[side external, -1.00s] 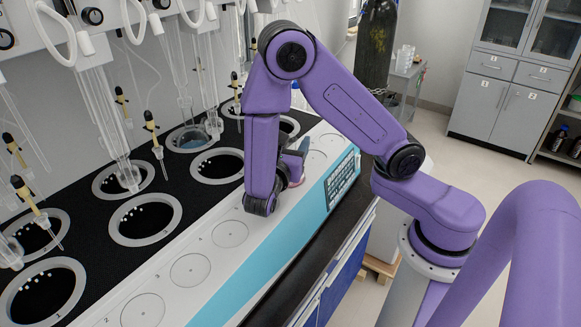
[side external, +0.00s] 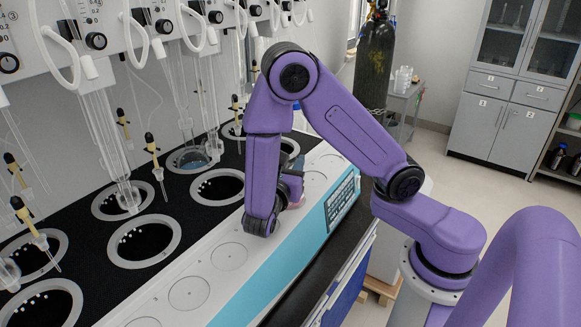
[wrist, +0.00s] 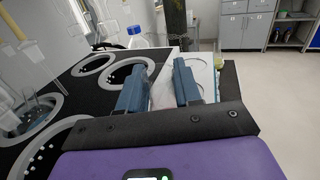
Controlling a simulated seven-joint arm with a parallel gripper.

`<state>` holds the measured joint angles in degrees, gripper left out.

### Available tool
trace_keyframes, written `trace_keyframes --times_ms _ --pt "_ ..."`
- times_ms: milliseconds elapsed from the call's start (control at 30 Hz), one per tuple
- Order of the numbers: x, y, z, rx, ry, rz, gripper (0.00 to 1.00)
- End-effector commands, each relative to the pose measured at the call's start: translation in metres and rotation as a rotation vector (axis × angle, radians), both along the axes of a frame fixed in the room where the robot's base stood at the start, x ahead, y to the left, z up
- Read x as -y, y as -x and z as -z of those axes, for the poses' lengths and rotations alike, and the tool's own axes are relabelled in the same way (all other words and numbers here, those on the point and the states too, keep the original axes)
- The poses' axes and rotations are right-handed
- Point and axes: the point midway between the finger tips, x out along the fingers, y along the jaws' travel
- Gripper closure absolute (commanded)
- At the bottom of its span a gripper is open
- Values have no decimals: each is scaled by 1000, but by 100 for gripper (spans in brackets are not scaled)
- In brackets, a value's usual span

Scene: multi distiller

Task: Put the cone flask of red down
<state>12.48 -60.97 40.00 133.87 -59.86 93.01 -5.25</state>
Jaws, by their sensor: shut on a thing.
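My gripper (wrist: 158,76) shows in the wrist view as two blue-grey fingers, shut on the cone flask (wrist: 162,94). The flask looks like pale, clear glass between the fingers, and its outline is hard to make out. In the side external view a small pinkish-red part of the flask (side external: 299,202) shows just right of my wrist, low over the white front ledge (side external: 262,222). My arm hides most of the flask and the fingers there. I cannot tell whether its base touches the ledge.
Round heating wells (side external: 145,240) line the black top beside the ledge. Glass tubes and droppers hang above them. A blue-capped bottle (wrist: 134,38) stands beyond the fingers. Marked circles (side external: 229,256) on the ledge at the left are empty.

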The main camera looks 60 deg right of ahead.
Motion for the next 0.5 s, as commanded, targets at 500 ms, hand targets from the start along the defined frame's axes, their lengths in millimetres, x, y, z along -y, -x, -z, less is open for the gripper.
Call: trace_keyframes --times_ms 500 --pt "0 0 -38 3 0 0 100"
